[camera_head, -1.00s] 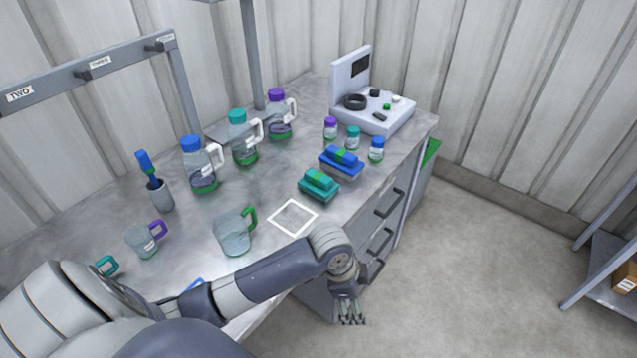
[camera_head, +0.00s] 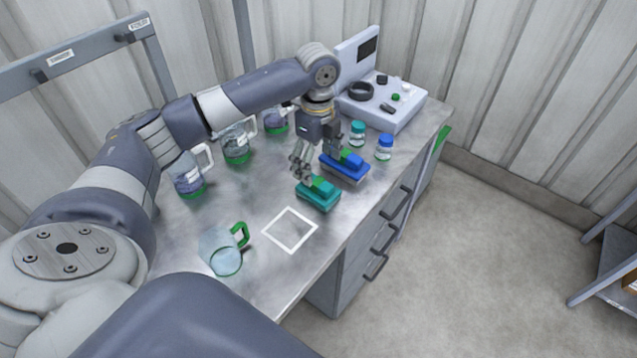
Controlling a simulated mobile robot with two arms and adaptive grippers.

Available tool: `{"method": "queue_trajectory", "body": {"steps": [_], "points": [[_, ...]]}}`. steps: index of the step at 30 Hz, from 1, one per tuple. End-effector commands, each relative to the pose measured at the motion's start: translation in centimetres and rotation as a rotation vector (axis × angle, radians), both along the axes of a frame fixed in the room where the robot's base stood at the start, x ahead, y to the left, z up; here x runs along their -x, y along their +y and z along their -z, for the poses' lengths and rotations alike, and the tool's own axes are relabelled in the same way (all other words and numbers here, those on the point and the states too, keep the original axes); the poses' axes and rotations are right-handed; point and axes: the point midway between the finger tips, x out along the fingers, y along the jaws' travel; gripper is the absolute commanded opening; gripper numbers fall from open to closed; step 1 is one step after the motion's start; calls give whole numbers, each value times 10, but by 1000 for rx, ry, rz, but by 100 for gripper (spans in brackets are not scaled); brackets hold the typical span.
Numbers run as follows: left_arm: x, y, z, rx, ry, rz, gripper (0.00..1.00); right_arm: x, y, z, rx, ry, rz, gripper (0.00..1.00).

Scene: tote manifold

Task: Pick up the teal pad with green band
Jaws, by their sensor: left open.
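The teal pad with green band (camera_head: 317,196) rests on a teal holder on the metal bench, right of the middle of the view. A blue pad with a green band (camera_head: 346,163) sits on a blue holder just behind and to its right. My left gripper (camera_head: 318,164) is open and points down, close above and behind the teal pad. Its fingers overlap the pads' far edges in the picture, and I cannot tell whether they touch. My right gripper is not in view.
A white square outline (camera_head: 290,230) lies on the bench in front of the teal pad. A glass mug with a green handle (camera_head: 223,250) stands to its left. Small jars (camera_head: 384,148), a white device (camera_head: 398,110) and several jugs (camera_head: 189,178) stand farther back.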

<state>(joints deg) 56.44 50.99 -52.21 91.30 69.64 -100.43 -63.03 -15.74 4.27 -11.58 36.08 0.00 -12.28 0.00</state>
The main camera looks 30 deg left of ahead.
Motion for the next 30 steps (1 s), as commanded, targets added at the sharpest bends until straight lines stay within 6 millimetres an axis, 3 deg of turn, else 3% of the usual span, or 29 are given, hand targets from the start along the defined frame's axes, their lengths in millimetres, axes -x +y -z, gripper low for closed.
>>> {"method": "queue_trajectory", "body": {"steps": [6,9,21,28,29,30], "points": [[0,0,30,0,0,-2,78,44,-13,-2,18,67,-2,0],[1,-1,36,0,0,-1,78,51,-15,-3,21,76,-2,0],[2,-3,84,-2,-2,-2,78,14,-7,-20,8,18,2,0],[2,-3,87,-2,-3,-1,78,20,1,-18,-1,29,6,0],[2,-3,87,-2,-3,-1,75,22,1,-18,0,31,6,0],[2,-3,87,-2,-3,-1,66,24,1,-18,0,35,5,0]]}}
